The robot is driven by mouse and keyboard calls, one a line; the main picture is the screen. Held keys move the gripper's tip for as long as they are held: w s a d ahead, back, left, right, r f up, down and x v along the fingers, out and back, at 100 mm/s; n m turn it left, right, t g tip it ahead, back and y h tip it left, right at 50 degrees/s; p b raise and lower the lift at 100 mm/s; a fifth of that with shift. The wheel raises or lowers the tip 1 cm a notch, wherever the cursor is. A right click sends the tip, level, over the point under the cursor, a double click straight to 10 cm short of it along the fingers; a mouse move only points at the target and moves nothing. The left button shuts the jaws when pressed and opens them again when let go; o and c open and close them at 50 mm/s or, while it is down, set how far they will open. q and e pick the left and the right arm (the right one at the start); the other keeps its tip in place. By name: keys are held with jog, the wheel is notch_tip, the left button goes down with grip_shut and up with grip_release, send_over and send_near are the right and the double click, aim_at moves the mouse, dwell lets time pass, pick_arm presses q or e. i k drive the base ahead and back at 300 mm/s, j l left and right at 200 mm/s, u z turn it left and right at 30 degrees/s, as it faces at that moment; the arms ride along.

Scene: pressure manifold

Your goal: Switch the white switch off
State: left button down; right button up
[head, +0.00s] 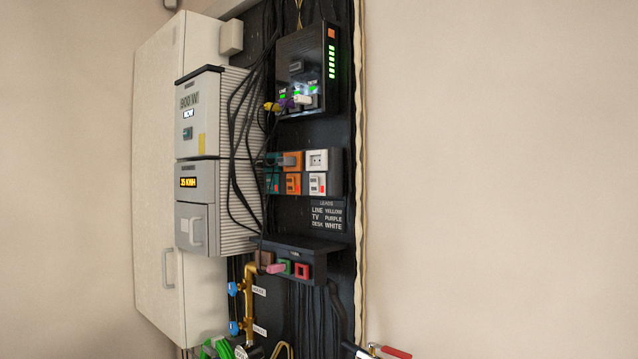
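The white switch (317,184) is in the lower row of a dark socket block near the middle of the head view. It has a white face with a red mark at its lower right. A white socket (316,160) with nothing plugged in sits right above it. An orange switch (293,184) and a teal switch (272,184) are to its left. The teal one is partly behind cables. The white switch is too small to tell which way its rocker is tipped. Neither of my grippers is in view.
Black cables (236,150) hang left of the block. A black router (307,75) with plugged leads is above, a label plate (327,217) and small shelf (298,246) below. Grey cabinets (196,115) stand left. A red valve handle (392,351) is at the bottom. The right wall is bare.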

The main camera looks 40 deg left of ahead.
aim_at(314, 185)
jog(key=j, duration=0.55)
jog(key=k+j, duration=0.1)
jog(key=j, duration=0.45)
jog(key=k+j, duration=0.1)
jog(key=j, duration=0.45)
jog(key=i+z, duration=0.05)
